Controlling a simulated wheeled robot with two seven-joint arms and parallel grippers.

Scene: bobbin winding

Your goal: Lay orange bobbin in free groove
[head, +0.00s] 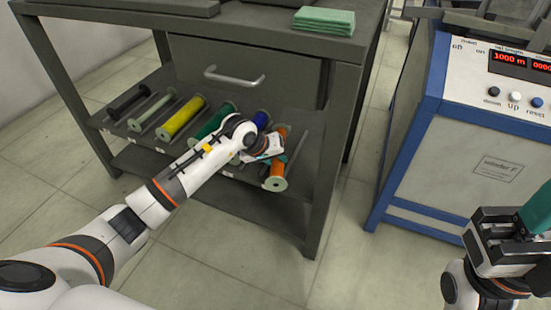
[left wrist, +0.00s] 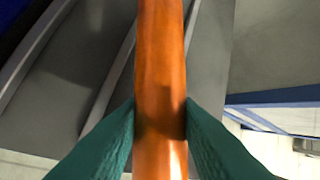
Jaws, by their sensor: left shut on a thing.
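The orange bobbin (head: 278,171) is at the right end of the row on the grooved shelf (head: 232,172), with its pale end flange toward me. My left gripper (head: 277,157) is shut on it from above. In the left wrist view the teal fingers press both sides of the orange barrel (left wrist: 160,60). Shelf rails (left wrist: 110,75) run beside and below the barrel. I cannot tell whether the bobbin rests in the groove or hangs just above it. My right gripper (head: 535,212) is at the right edge, partly cut off, away from the shelf.
Black (head: 127,101), pale green (head: 152,112), yellow (head: 181,118), green (head: 214,120) and blue (head: 262,119) bobbins lie left of the orange one. A drawer (head: 245,78) overhangs the shelf. A table leg (head: 323,190) stands close right. The blue-framed winder (head: 450,150) is farther right.

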